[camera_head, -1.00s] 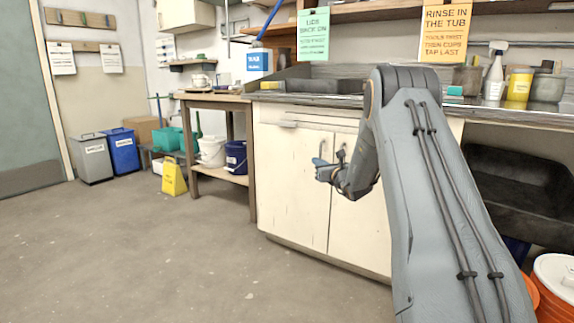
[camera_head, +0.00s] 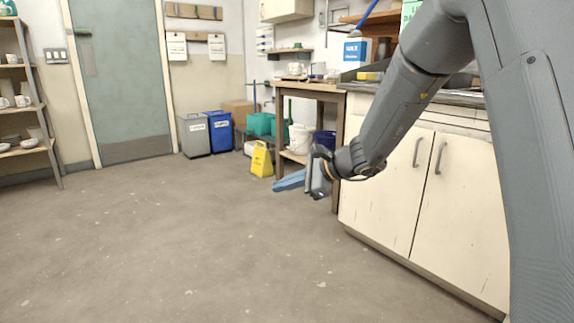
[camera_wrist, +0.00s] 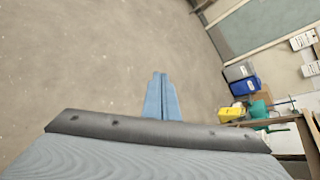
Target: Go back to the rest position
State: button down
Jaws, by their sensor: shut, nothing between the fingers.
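My gripper (camera_head: 290,181) has blue fingers that point left in the head view, in front of the wooden side table. The wrist view shows the fingers (camera_wrist: 162,97) side by side and closed, with nothing between them. Bare floor lies beyond the fingertips. My arm reaches in from the right side of the head view and hides part of the counter.
A white cupboard (camera_head: 390,190) stands right of and behind my gripper. A shelf rack (camera_head: 45,120) is far left. Open floor (camera_head: 190,240) lies in front.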

jog(key=s+a+f+n+g+h, duration=0.1)
jog(key=s+a+n+g, duration=0.3)
jog(key=s, duration=0.7)
jog(key=s+a+f+n+g+h, duration=0.2)
jog(key=s+a+n, duration=0.3)
jog(key=s, duration=0.7)
jog(key=s+d+f+n+h, duration=0.2)
jog(key=s+d+n+h, duration=0.15)
jog(key=s+n, duration=0.45)
jog(key=s+d+f+n+h, duration=0.15)
jog(key=s+d+n, duration=0.35)
jog(key=s, duration=0.6)
jog(key=d+r+m+h+p, duration=0.1)
jog(key=d+r+m+p, duration=0.2)
jog(key=d+r+p, duration=0.7)
jog(key=d+r+m+h+p, duration=0.1)
jog(key=d+r+m+p, duration=0.1)
jog(key=d+r+p, duration=0.9)
notch_tip(320, 180, up, 6)
jog(key=p, duration=1.1)
jog(key=shift+f+m, duration=0.2)
jog(key=shift+m, duration=0.2)
